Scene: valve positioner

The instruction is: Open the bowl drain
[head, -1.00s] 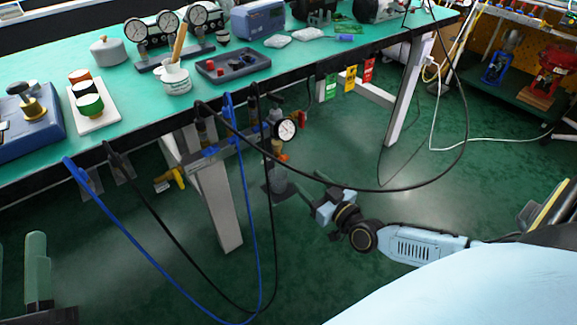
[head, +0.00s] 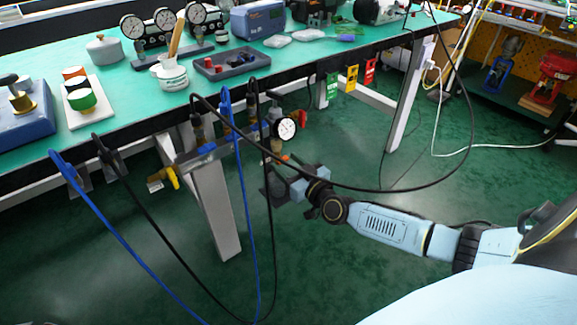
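The filter-regulator unit with its round white gauge (head: 285,129) hangs below the front edge of the bench. Its bowl is mostly hidden, and I cannot make out the drain at its underside. My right gripper (head: 274,186) is beneath the gauge, close to where the bowl hangs. Its dark fingers overlap the bowl area in the picture; I cannot tell whether they touch anything or how far apart they are. My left gripper is not in view.
Black and blue hoses (head: 256,230) loop down in front of the unit, and one black hose swings right over my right arm. A yellow-handled valve (head: 172,178) sits to the left. A white bench leg (head: 215,210) stands behind.

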